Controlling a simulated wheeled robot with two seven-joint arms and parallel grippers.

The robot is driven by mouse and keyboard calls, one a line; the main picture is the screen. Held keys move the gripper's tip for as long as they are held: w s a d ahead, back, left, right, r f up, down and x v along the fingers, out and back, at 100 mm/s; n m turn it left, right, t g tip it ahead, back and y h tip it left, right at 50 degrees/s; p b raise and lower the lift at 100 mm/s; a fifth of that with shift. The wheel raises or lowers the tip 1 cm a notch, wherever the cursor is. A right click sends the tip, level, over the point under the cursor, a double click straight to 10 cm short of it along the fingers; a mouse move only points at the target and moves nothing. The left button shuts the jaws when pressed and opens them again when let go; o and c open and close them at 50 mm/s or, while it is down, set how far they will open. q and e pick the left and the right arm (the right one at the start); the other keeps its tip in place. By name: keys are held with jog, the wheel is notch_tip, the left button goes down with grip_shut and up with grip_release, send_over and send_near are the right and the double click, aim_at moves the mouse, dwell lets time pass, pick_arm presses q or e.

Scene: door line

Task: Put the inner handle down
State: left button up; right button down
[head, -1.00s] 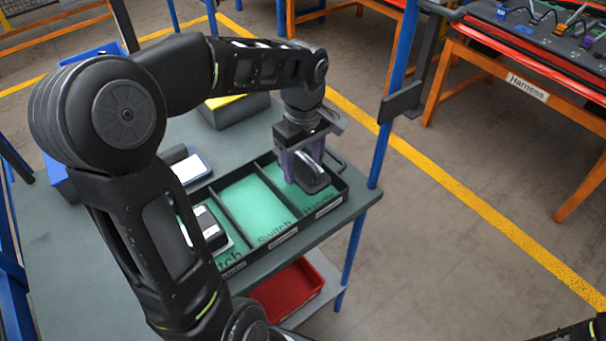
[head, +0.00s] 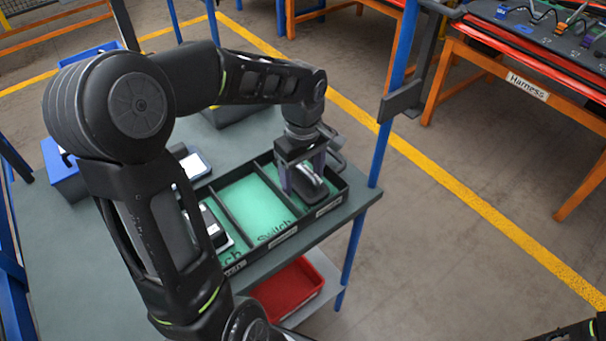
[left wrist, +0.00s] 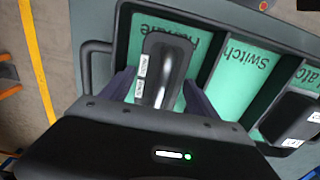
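The inner handle (head: 312,188) is a dark, rounded piece with a lighter grey part. It lies in the right-hand compartment of the black tray (head: 277,240), on the green floor marked "Handle" in the left wrist view. My left gripper (head: 303,176) is over that compartment and points down, one finger on each side of the handle. In the left wrist view the handle (left wrist: 160,68) shows white labels, and there are gaps between it and both dark purple fingers (left wrist: 158,92). The left gripper is open. My right gripper is out of view.
The middle "Switch" compartment (head: 250,208) is empty. A dark part with a white label (head: 212,228) sits in the left compartment. A blue post (head: 398,75) stands just right of the tray. A red bin (head: 288,290) is on the shelf below.

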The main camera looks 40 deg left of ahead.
aim_at(303, 168)
pick_arm(q)
jog(key=shift+o, duration=1)
jog(key=shift+r, duration=0.1)
notch_tip(303, 168, up, 12)
jog(key=shift+r, duration=0.1)
